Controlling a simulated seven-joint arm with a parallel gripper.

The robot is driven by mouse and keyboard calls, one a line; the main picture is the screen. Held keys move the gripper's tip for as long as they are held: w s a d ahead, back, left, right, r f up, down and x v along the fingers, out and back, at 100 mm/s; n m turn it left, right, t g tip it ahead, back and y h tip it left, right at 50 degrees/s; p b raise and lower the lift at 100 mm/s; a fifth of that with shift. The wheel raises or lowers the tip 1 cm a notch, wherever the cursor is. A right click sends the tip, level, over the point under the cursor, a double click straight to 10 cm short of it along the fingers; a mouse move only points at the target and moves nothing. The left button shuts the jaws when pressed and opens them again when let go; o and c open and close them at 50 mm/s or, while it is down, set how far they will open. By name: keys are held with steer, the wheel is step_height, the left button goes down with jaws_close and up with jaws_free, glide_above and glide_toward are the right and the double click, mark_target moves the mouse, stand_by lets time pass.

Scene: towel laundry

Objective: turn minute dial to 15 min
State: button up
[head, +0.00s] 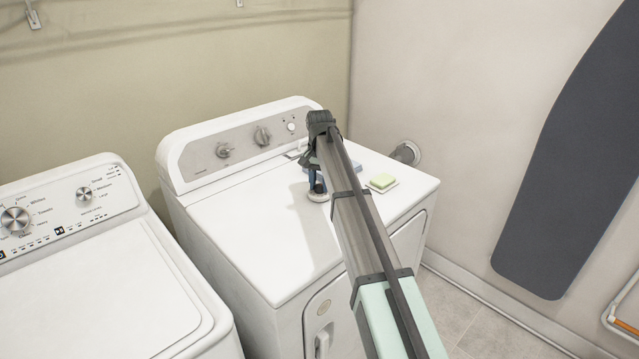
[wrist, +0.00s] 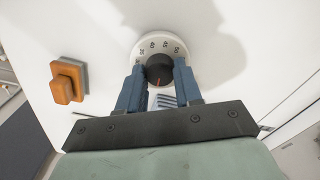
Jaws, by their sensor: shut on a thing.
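The minute dial (wrist: 141,46) is a white disc with numbers around its rim and a black knob (wrist: 159,68) in the middle. In the wrist view, 40, 45 and 50 show along its top edge. An orange-red mark on the knob points down in that picture, away from those numbers. The lower numbers are hidden. My gripper (wrist: 159,74) has its two blue fingers on either side of the knob and is shut on it. In the head view, the dial (head: 319,197) lies on the white dryer's top under my gripper (head: 317,186); its face is unreadable there.
The dryer's control panel (head: 240,143) stands behind, and a washer (head: 110,270) stands left. The dryer's top is clear left of the dial.

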mark_target(320, 186)
steer(key=o, duration=1.1)
steer(key=shift+c, duration=0.2)
step_height(320, 186, up, 14)
steer(key=shift+f, duration=0.1)
